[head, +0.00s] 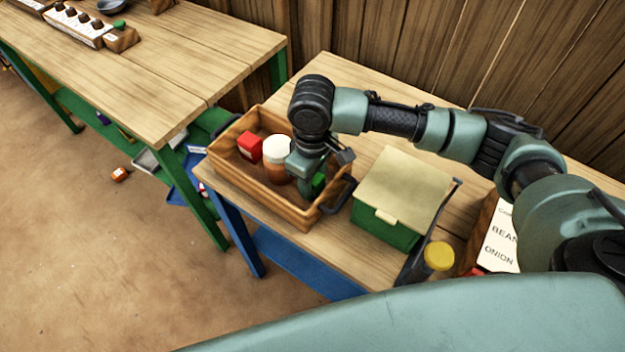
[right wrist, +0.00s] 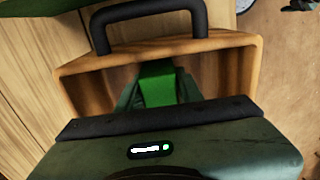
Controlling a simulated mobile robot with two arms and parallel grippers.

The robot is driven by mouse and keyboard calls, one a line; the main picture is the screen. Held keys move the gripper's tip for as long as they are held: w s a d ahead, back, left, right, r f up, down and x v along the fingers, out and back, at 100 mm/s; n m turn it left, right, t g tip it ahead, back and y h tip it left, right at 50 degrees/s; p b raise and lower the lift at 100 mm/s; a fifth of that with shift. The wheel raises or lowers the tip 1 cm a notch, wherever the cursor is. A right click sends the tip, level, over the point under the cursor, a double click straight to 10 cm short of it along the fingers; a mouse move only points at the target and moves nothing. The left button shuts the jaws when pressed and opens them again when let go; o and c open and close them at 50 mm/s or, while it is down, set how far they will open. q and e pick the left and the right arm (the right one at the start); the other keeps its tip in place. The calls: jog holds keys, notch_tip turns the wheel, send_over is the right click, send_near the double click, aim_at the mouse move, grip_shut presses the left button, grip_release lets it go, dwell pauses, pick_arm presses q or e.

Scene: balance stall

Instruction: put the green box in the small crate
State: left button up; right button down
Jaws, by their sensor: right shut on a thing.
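The small crate (head: 262,202) is a wooden crate with dark handles on the table against the plank wall. My right gripper (head: 312,181) reaches down into its right end and is shut on the small green box (head: 319,183), which is partly hidden by the gripper. In the right wrist view the green box (right wrist: 158,86) sits between the fingers, inside the crate walls (right wrist: 225,45). I cannot tell whether the box touches the crate floor. My left gripper is not in view.
In the crate are a red box (head: 249,147) and a white-lidded jar (head: 277,160). A larger green box with a cream lid (head: 388,231) stands to the right, near a yellow-lidded container (head: 438,257). Another table (head: 170,70) stands at the left.

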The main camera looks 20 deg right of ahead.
jog(key=c, duration=0.9)
grip_release()
jog(key=shift+f, duration=0.1)
notch_tip(320, 180, up, 12)
jog(key=shift+r+b, duration=0.15)
jog(key=shift+b, duration=0.35)
